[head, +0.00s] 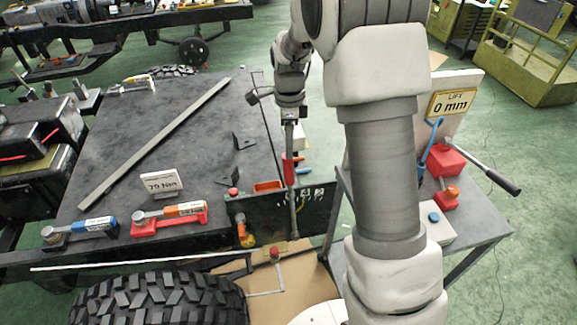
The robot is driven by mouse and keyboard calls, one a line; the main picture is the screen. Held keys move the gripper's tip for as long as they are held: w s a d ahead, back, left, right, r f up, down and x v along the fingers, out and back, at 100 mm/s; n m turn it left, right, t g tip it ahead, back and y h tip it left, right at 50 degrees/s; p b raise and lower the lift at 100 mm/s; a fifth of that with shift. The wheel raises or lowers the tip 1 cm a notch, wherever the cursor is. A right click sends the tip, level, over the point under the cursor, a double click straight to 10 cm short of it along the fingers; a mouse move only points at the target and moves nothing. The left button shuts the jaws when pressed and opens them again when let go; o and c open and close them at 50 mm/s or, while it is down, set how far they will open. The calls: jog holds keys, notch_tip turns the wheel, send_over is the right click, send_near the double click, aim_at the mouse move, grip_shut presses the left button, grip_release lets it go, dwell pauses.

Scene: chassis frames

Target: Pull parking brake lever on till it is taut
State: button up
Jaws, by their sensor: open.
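An upright grey lever (293,215) with a red part (289,168) stands at the dark control panel (315,205) on the front right of the chassis deck; it looks like the parking brake lever. My gripper (290,112) points down from my arm, at the upper end of the lever in the picture. It is open. The fingertips are small and partly hidden, so I cannot tell whether they touch or surround the lever.
The dark deck (180,110) carries a long grey bar (155,140), a 70 Nm sign (161,183) and blue and red tools at the front. A tyre (160,298) is below. A side table (478,235) holds a red jack (445,162) and a 0 mm sign (452,102).

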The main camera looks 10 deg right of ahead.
aim_at(289, 167)
notch_tip(289, 167, down, 10)
jog(key=shift+f+p, duration=0.1)
jog(key=shift+p, duration=0.35)
jog(key=shift+w, duration=0.1)
grip_shut()
dwell(1.2)
